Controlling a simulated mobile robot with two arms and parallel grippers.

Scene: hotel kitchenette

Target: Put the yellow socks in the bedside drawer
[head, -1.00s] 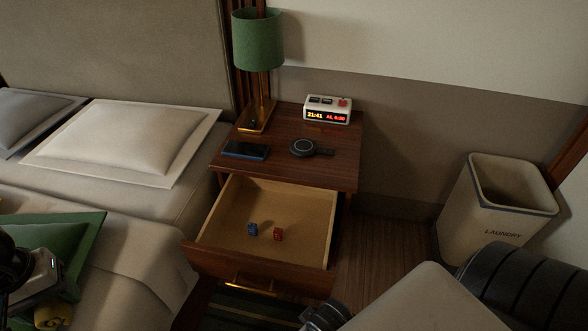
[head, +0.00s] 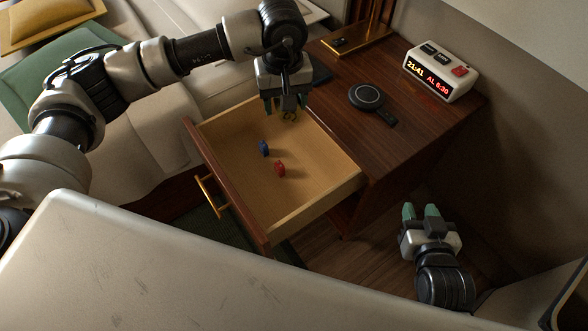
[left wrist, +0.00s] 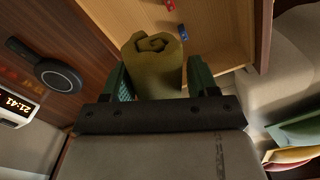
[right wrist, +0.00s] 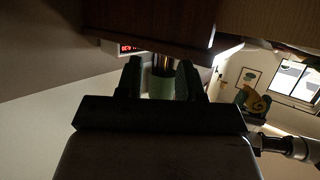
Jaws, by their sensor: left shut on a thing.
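My left gripper (head: 285,108) is over the rear part of the open bedside drawer (head: 305,218). It is shut on the yellow socks, a rolled olive-yellow bundle (left wrist: 155,68) between its green fingers in the left wrist view. In the head view the socks are mostly hidden by the gripper. My right gripper (head: 421,213) is open and empty, low beside the nightstand's right side.
On the nightstand are a charging pad (head: 367,97), an alarm clock (head: 438,72), a lamp base (head: 355,40) and a partly hidden phone. The bed with a green cushion (head: 40,85) and a yellow cushion (head: 45,22) lies left. Much of the drawer floor is clear.

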